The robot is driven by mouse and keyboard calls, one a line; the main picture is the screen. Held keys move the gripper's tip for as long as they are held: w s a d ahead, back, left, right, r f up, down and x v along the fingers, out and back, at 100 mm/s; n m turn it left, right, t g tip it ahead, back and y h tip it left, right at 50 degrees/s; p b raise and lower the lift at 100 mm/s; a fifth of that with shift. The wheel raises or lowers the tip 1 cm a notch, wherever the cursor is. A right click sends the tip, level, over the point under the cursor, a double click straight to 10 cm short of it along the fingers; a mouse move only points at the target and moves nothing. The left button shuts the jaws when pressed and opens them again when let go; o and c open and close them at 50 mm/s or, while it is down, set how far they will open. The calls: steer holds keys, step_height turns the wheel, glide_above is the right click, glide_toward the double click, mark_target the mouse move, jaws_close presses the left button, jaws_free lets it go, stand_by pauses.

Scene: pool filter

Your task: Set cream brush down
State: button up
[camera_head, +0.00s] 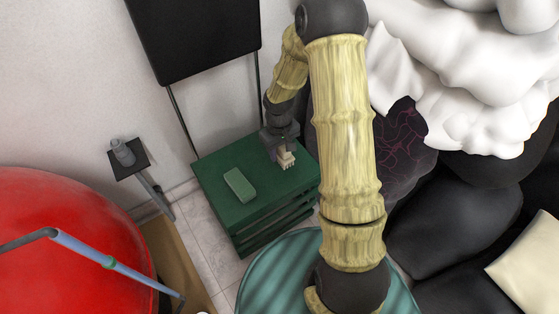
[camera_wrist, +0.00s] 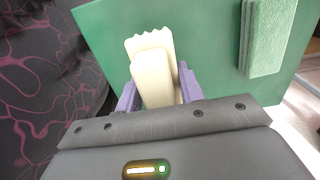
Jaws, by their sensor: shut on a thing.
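The cream brush (camera_head: 286,160) is in my gripper (camera_head: 282,146), over the right part of the green slatted table (camera_head: 215,204). In the wrist view the brush (camera_wrist: 153,62) sits between the two purple fingers of my gripper (camera_wrist: 157,88), with its jagged end pointing away from the palm. The green tabletop (camera_wrist: 205,60) lies behind it. I cannot tell whether the brush touches the tabletop.
A green block (camera_head: 239,185) lies on the table left of the brush; the wrist view shows it at upper right (camera_wrist: 267,38). Bare tabletop lies between them. A small shelf (camera_head: 128,160) with a grey object is at left. A red rounded thing (camera_head: 70,240) fills the lower left. Dark patterned material (camera_head: 408,140) borders the table's right.

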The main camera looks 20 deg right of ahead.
mark_target(280, 160)
steer(key=shift+f, duration=0.1)
step_height(280, 160, down, 5)
steer(key=b, duration=0.3)
steer(key=o, duration=1.3)
steer(key=r+p, duration=0.2)
steer(key=r, duration=0.2)
steer(key=r+p, duration=0.2)
steer(key=r, duration=0.2)
steer(key=r+p, duration=0.2)
steer(key=r, duration=0.1)
steer(key=shift+w+r+p, duration=0.25)
steer(key=shift+r+p, duration=0.1)
steer(key=shift+r, duration=0.05)
steer(key=shift+s+r, duration=0.1)
steer(key=shift+r, duration=0.1)
